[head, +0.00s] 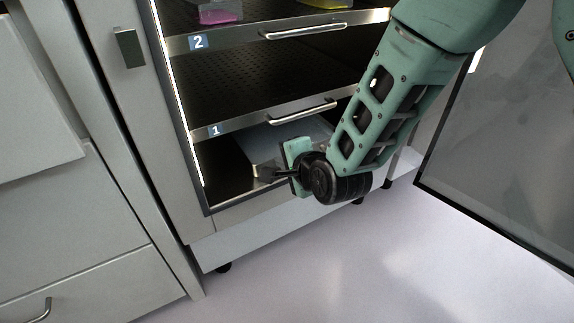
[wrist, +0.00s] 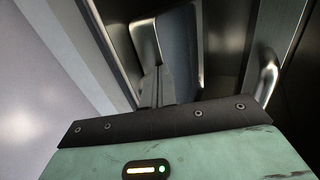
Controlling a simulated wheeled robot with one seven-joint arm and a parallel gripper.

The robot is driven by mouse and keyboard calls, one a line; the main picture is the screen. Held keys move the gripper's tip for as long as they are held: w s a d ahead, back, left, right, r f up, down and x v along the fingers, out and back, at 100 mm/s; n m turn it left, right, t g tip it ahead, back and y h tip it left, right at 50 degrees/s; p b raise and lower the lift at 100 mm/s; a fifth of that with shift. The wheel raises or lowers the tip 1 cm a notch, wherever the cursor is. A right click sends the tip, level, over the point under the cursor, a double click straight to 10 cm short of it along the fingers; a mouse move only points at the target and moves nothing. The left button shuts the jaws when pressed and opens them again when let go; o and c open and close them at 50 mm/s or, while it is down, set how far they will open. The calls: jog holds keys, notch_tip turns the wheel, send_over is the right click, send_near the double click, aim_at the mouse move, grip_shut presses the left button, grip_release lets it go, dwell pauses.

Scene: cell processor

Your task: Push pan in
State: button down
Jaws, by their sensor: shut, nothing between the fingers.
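The pan (head: 262,146) is a pale, shallow tray on the cabinet's bottom level, under the shelf labelled 1. My gripper (head: 266,173) is at its front edge, and my wrist and arm hide its right part. In the wrist view the pan (wrist: 181,50) shows a light metal rim and bluish inside, just beyond my fingertips (wrist: 157,80). The fingers are shut and empty, pointing at the pan's near edge. I cannot tell whether they touch it.
Shelf 1 (head: 260,129) with its handle (head: 304,112) lies just above. Shelf 2 (head: 230,40) holds pink and yellow items. The open glass door (head: 500,165) stands at right. The floor (head: 330,270) in front is clear.

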jog(key=shift+w, duration=0.1)
jog(key=shift+w+a+p, duration=0.25)
jog(key=shift+w+a, duration=0.45)
jog(key=shift+w, duration=0.3)
jog(key=shift+w+a+p, duration=0.2)
jog(key=shift+w+a, duration=0.45)
jog(key=shift+w, duration=0.3)
jog(key=shift+r, duration=0.1)
